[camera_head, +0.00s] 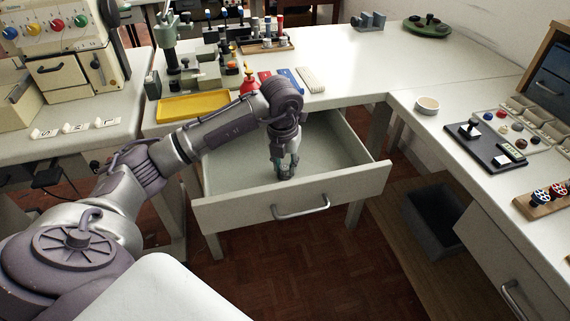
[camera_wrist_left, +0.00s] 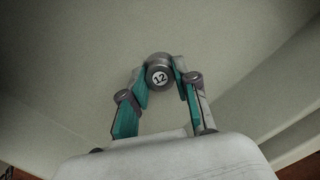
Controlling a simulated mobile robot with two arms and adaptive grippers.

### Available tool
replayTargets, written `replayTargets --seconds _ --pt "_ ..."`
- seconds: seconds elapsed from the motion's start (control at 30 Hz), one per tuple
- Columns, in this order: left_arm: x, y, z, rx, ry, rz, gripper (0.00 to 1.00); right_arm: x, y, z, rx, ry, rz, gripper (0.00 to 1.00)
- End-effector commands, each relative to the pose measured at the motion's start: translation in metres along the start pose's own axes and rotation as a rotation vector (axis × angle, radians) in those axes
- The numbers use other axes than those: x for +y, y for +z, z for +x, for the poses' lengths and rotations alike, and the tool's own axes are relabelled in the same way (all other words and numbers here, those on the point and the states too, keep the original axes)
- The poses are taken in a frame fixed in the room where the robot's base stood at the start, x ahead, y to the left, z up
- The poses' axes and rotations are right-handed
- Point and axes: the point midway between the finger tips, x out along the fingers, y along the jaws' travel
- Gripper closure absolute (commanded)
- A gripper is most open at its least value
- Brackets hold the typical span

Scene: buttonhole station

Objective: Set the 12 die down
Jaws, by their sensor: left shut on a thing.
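The 12 die (camera_wrist_left: 161,77) is a small dark grey cylinder with a white face marked 12, seen in the left wrist view. My left gripper (camera_wrist_left: 160,88) is shut on it, with a teal-lined finger on each side. In the head view my left gripper (camera_head: 285,174) points down inside the open drawer (camera_head: 230,171), near its front panel. The die is too small to make out there. I cannot tell whether it touches the drawer floor. My right gripper is not in view.
The drawer is pulled out below the white table (camera_head: 350,65), and its floor looks bare. A dark bin (camera_head: 437,218) stands under the right bench.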

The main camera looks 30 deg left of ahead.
Motion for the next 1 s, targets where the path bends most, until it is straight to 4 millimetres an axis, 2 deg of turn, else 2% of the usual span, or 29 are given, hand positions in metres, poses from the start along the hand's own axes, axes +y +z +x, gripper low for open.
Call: replayTargets --seconds 0.17,0.2,0.33,0.37,0.73,0.87,1.0 --pt "0.000 0.000 0.002 -0.001 0.000 0.000 1.00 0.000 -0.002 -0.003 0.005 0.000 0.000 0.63" --pt "0.000 0.000 0.003 0.000 0.000 0.000 0.69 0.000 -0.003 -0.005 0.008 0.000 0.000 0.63" --pt "0.000 0.000 0.002 0.000 0.000 0.000 0.47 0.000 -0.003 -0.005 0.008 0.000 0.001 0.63" --pt "0.000 0.000 0.002 0.000 0.000 0.000 0.45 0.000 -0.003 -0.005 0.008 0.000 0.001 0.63" --pt "0.000 0.000 -0.001 0.000 0.000 0.000 0.45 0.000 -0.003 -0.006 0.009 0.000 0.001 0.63" --pt "0.000 0.001 -0.022 -0.004 -0.001 0.000 0.45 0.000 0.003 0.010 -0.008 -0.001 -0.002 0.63" --pt "-0.001 0.001 -0.054 -0.004 -0.001 0.001 0.45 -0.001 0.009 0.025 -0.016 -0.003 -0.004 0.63"
